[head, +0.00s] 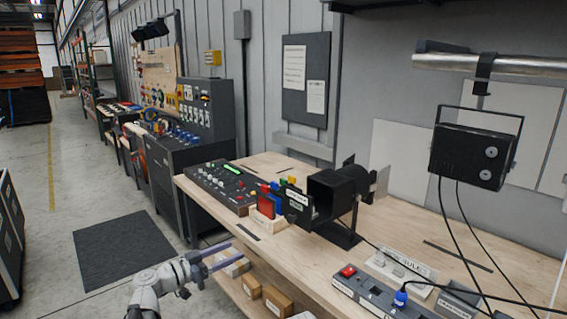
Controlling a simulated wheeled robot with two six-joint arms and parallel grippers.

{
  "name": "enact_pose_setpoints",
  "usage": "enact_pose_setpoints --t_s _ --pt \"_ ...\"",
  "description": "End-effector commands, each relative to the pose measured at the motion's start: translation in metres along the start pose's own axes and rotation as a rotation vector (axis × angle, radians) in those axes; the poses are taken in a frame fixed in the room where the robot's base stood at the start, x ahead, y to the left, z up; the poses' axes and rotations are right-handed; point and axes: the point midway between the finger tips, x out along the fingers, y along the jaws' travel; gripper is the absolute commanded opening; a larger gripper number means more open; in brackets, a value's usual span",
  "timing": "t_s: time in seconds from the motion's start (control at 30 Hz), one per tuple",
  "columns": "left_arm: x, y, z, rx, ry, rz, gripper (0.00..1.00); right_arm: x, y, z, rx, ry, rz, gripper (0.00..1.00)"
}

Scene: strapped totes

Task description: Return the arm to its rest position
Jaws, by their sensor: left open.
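My left arm comes in at the bottom, and its gripper (222,256) is open, with two long purplish fingers pointing right. It is empty, in front of the workbench (310,268) and over the lower shelf with boxes in the picture. The fingers look apart from the bench edge, though the exact gap is hard to judge. My right gripper does not show.
On the bench stand a control console (220,186), coloured gel frames (268,203), a black lamp housing (335,195) and a power strip (372,293). A black fixture (470,156) hangs at right with cables. Floor around the dark mat (117,249) is clear; a case (10,240) stands left.

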Motion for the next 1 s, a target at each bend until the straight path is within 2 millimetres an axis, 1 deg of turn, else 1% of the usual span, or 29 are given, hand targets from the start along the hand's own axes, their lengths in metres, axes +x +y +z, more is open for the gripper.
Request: enact_pose_setpoints --t_s 0.27,0.37,0.47,0.57,0.67,0.7,0.77,0.8,0.83,0.9,1.0 --pt "0.017 0.035 0.021 -0.064 -0.115 0.072 0.68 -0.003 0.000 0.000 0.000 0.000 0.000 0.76" --pt "0.024 0.054 0.034 -0.098 -0.181 0.106 0.68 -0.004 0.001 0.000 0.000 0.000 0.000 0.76" --pt "0.031 0.078 0.050 -0.141 -0.275 0.143 0.68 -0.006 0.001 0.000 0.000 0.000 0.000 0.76" --pt "0.036 0.107 0.070 -0.193 -0.394 0.178 0.68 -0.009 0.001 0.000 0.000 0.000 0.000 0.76" --pt "0.037 0.141 0.095 -0.251 -0.548 0.204 0.68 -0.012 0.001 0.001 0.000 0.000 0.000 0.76" --pt "0.035 0.156 0.106 -0.277 -0.623 0.208 0.68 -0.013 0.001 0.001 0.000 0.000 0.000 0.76" --pt "0.029 0.180 0.124 -0.316 -0.758 0.202 0.68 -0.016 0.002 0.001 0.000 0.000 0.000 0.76" --pt "0.022 0.197 0.137 -0.342 -0.858 0.187 0.68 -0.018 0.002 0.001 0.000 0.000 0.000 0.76" --pt "0.016 0.208 0.146 -0.358 -0.935 0.167 0.68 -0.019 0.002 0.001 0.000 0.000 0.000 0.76" --pt "-0.001 0.229 0.165 -0.387 -1.106 0.097 0.68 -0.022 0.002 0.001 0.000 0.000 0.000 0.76" --pt "-0.028 0.248 0.181 -0.403 -1.308 -0.046 0.68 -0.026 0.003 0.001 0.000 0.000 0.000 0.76"
